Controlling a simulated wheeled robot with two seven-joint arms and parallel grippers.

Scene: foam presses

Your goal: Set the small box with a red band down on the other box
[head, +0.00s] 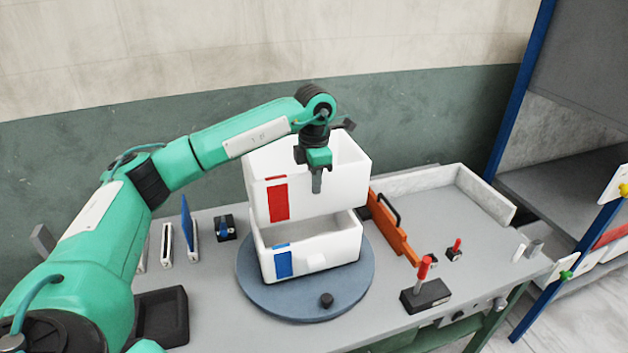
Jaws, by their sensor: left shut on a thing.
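The small white box with a red band (335,186) is open-topped and hangs in my left gripper (316,185). The gripper is shut on the box's near wall, with one finger showing outside it. The other box (341,244), white with a blue band, stands on a round grey turntable (256,283). The red-band box is above the blue-band box and slightly tilted. A gap shows between them at the right; at the left the held box hides the rim, so I cannot tell if they touch there. My right gripper is not in view.
An orange handled part (392,229) stands right of the boxes. A black block with a red-topped lever (426,294) is at the front right. A black tray (163,316) and a blue upright plate (187,222) are at the left. The bench's right part, inside a low wall (486,194), is clear.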

